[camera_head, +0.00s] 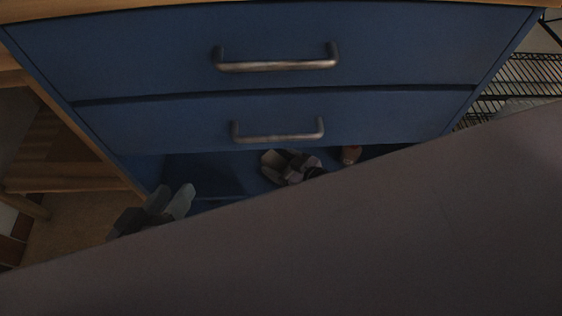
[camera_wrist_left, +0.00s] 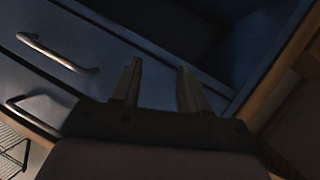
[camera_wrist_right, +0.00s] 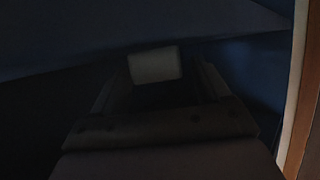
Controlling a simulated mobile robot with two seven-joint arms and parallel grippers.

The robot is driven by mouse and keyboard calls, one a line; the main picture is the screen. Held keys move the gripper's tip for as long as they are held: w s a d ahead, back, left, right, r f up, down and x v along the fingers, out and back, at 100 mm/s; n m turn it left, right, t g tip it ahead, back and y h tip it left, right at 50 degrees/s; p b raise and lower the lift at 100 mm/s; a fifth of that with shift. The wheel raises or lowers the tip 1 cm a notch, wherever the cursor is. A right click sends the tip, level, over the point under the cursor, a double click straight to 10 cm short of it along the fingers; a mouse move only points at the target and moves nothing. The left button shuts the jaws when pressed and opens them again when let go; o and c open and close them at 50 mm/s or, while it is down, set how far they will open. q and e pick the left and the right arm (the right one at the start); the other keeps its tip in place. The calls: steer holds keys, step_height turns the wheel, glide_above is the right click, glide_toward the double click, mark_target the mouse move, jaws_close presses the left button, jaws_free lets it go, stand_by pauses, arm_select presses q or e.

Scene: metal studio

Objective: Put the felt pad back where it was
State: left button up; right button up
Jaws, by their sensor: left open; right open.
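A pale, square-edged piece (camera_wrist_right: 155,65) shows between and just beyond my right gripper's fingers in the right wrist view. It may be the felt pad, but the dark picture does not let me tell, nor whether the fingers touch it. My right gripper (camera_head: 291,166) is open, at the open lower space of the blue cabinet (camera_head: 130,60), below the second drawer. My left gripper (camera_head: 169,201) is open and empty, in front of the cabinet's lower left side. Its fingers also show apart in the left wrist view (camera_wrist_left: 158,75).
The cabinet has an upper handle (camera_head: 278,65) and a lower handle (camera_head: 278,137), both drawers shut. A small reddish-brown thing (camera_head: 350,154) is in the lower space, right of my right gripper. A wooden frame (camera_head: 70,184) stands left; a black wire rack (camera_head: 520,75) stands right.

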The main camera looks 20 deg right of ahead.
steer(key=shift+r, duration=0.2)
steer(key=shift+s+d+r+p, duration=0.15)
steer(key=shift+s+p, duration=0.15)
steer(key=shift+p, duration=0.05)
steer(key=p+v, duration=0.4)
steer(key=v, duration=0.6)
arm_select(q)
steer(key=a, duration=0.1)
steer(key=a+y, duration=0.1)
steer(key=s+a+r+y, duration=0.1)
steer(key=a, duration=0.1)
steer(key=shift+m, duration=0.4)
arm_select(e)
steer(key=shift+s+d+r, duration=0.2)
steer(key=shift+s+d, duration=0.1)
steer(key=shift+s, duration=0.2)
arm_select(q)
steer(key=shift+s+f, duration=0.1)
steer(key=shift+s, duration=0.05)
arm_select(e)
steer(key=shift+s, duration=0.1)
